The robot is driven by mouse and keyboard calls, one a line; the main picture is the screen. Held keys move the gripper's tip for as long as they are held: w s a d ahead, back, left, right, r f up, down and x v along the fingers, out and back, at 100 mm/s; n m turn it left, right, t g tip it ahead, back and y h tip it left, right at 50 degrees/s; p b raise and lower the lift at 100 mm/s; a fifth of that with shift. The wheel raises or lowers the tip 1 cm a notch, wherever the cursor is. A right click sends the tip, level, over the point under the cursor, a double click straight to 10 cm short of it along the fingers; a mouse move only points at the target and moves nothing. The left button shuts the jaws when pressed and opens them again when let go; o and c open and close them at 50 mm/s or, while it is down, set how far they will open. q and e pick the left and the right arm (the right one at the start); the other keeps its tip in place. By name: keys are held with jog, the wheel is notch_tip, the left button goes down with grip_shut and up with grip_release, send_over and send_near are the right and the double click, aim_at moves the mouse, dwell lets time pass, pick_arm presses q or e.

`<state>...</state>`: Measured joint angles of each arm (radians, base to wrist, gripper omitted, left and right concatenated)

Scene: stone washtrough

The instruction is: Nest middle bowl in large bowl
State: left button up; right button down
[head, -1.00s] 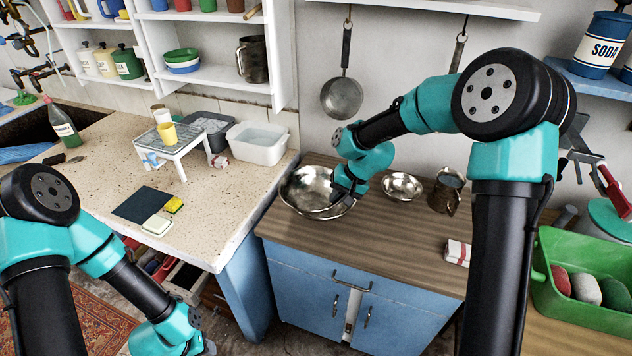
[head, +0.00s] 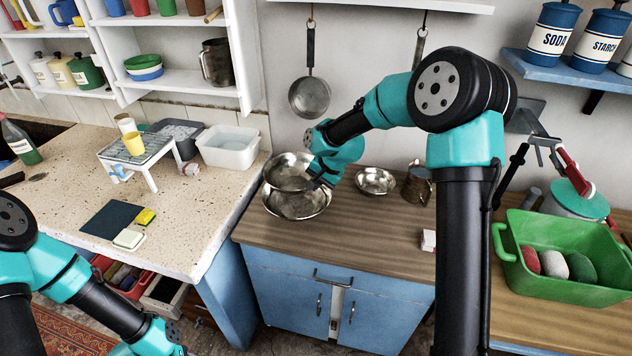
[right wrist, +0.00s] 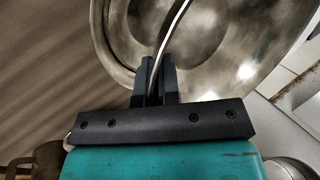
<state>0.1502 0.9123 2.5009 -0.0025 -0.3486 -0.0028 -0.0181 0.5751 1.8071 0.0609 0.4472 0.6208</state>
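The large bowl (head: 298,208), shiny metal, stands on the wooden counter near its left end. The middle bowl (head: 286,174), also metal, is over the back of the large bowl and overlaps it in the head view. My right gripper (head: 318,183) is at the middle bowl's right side. In the right wrist view its fingers (right wrist: 154,78) are shut on the rim of the middle bowl (right wrist: 235,45), with curved metal on both sides. I cannot tell whether the two bowls touch. My left arm is at the lower left; its fingertips are out of frame.
A small metal bowl (head: 375,181) and a metal mug (head: 417,186) stand right of the large bowl. A green tub (head: 560,265) is at the right.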

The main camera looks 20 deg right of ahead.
jog(key=shift+w+d+m, duration=0.25)
jog(key=shift+w+m, duration=0.05)
jog(key=shift+w, duration=0.1)
jog(key=shift+f, duration=1.9)
jog(key=shift+f, duration=2.75)
dwell(1.0)
jog(key=c, duration=1.3)
grip_release()
jog(key=shift+o, duration=0.5)
jog(key=shift+s, duration=0.1)
jog(key=o, duration=0.4)
jog(key=shift+f, duration=0.1)
